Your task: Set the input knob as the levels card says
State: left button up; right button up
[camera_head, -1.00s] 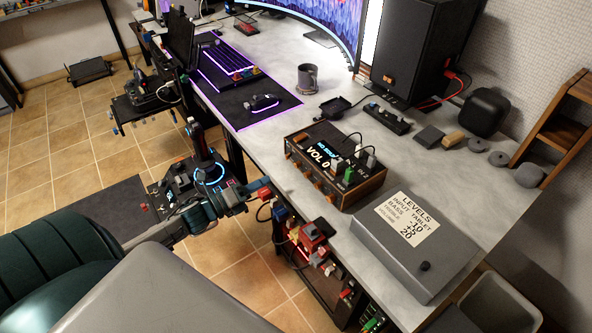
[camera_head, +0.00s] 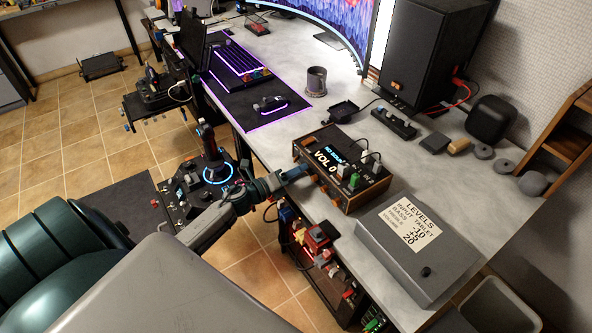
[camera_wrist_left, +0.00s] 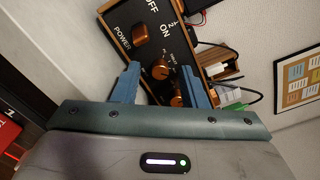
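The amplifier (camera_head: 335,186) stands at the desk's front edge, its display reading VOL 0 with small blue text above. The levels card (camera_head: 415,222) lies on a grey case to its right and reads input TABLET, bass -10, treble +5, volume 20. My left gripper (camera_head: 303,170) is at the amplifier's front, near its left end. In the left wrist view its two blue fingers (camera_wrist_left: 160,85) are apart, with a copper-coloured knob (camera_wrist_left: 161,69) between and beyond them. The small lettering around this knob is too small to read surely. My right gripper is out of view.
Plugs and cables (camera_head: 365,165) stand up on the amplifier's top. The grey case (camera_head: 420,265) sits close on its right. A mug (camera_head: 316,81), mouse (camera_head: 270,103) and black speaker (camera_head: 427,52) are farther back. A flight stick (camera_head: 209,145) stands left of my arm.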

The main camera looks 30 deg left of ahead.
pick_arm(q)
grip_shut()
jog(key=n+p, duration=0.2)
jog(key=n, duration=0.1)
jog(key=shift+r, duration=0.1)
jog(key=n+p, duration=0.2)
jog(key=n, duration=0.1)
jog(key=shift+n+p, duration=0.6)
jog(key=shift+n, duration=0.9)
